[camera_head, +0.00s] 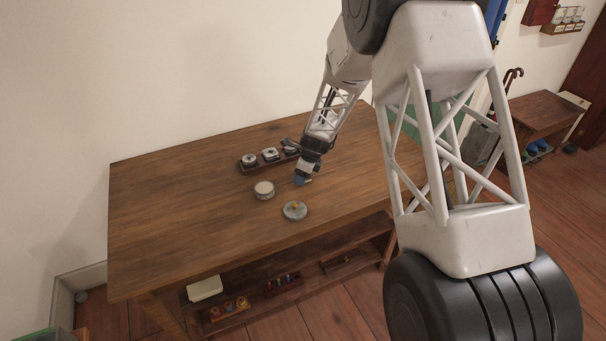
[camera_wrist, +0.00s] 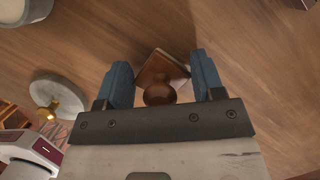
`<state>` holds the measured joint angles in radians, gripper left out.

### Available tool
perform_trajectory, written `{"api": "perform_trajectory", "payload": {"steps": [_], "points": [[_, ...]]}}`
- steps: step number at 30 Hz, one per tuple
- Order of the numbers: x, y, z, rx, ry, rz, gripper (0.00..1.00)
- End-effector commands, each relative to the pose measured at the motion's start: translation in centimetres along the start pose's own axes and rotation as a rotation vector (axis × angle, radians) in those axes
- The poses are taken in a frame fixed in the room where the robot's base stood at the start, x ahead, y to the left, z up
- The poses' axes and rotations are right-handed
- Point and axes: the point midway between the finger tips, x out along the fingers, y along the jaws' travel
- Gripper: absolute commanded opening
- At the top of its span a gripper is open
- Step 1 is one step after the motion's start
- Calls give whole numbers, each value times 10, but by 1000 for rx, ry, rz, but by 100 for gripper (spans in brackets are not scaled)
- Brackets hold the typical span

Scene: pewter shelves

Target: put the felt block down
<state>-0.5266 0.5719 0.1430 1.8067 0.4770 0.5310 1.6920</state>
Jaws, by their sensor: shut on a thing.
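My gripper (camera_head: 301,180) is low over the wooden table, near its middle. In the wrist view, its two blue fingers (camera_wrist: 162,88) are on either side of a brown wooden block with a round knob and a pale edge, which I take as the felt block (camera_wrist: 160,72). The gripper is shut on it, at the knob end. In the head view the block cannot be made out behind the fingers. Whether it touches the table (camera_head: 190,215) cannot be told.
A grey disc with a gold knob (camera_head: 295,210) lies closer to the front edge. A dark tray (camera_head: 248,166) with several small pots is behind. The left of the table is bare.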

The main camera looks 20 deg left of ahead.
Motion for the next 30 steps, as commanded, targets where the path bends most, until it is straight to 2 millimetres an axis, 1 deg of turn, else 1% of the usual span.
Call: {"api": "perform_trajectory", "payload": {"steps": [9, 10, 14, 24, 30], "points": [[3, 0, -1, 0, 0, 1, 40], [2, 0, -1, 0, 0, 0, 66], [2, 0, -1, 0, 0, 0, 86], [2, 0, 0, 0, 0, 0, 87], [-6, 0, 0, 0, 0, 0, 87]]}}
